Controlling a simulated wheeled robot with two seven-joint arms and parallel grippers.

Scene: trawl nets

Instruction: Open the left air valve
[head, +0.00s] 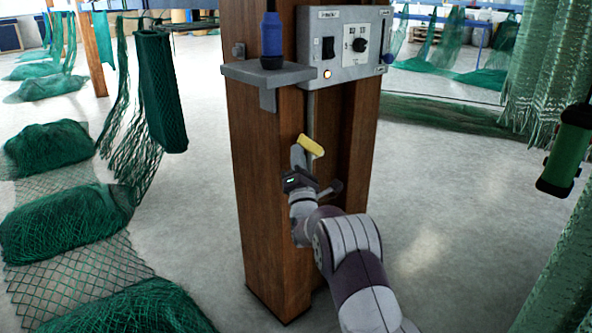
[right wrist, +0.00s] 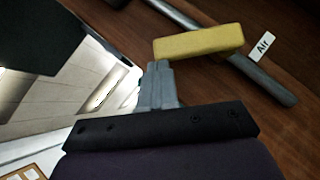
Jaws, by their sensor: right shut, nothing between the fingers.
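The air valve's yellow lever (head: 311,146) sits on a thin grey pipe on the wooden post, below the control box. In the right wrist view the lever (right wrist: 198,42) lies at an angle across the pipe (right wrist: 262,80), beside a white "Air" label (right wrist: 262,45). My right gripper (head: 299,150) is at the lever's left end. Its fingers (right wrist: 158,72) are shut and empty, with the tips close under the lever's near edge; I cannot tell whether they touch. My left gripper is not in view.
The wooden post (head: 262,190) carries a grey control box (head: 343,42) and a small shelf (head: 290,76) holding a blue-handled tool (head: 271,35). Green nets (head: 60,225) lie at the left and hang at the right. A green cylinder (head: 566,150) hangs at the right. The floor right of the post is clear.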

